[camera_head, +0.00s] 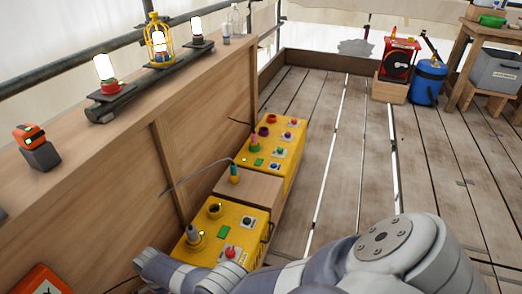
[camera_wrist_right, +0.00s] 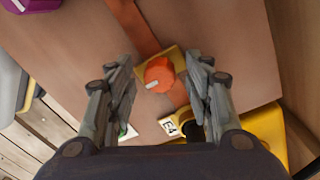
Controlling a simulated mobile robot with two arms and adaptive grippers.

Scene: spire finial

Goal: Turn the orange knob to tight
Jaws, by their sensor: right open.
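The orange knob (camera_wrist_right: 159,75) shows in the right wrist view, on a small yellow plate (camera_wrist_right: 175,56) with an orange strap (camera_wrist_right: 134,22) running to it. A pale mark on the knob lies toward its lower left side. My right gripper (camera_wrist_right: 163,82) is open, with one finger on each side of the knob in the picture. I see clear gaps and no contact; the height above the knob is hard to tell. In the head view my right arm reaches across the bottom, its gripper hidden. I cannot make out the knob there. My left gripper is not in view.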

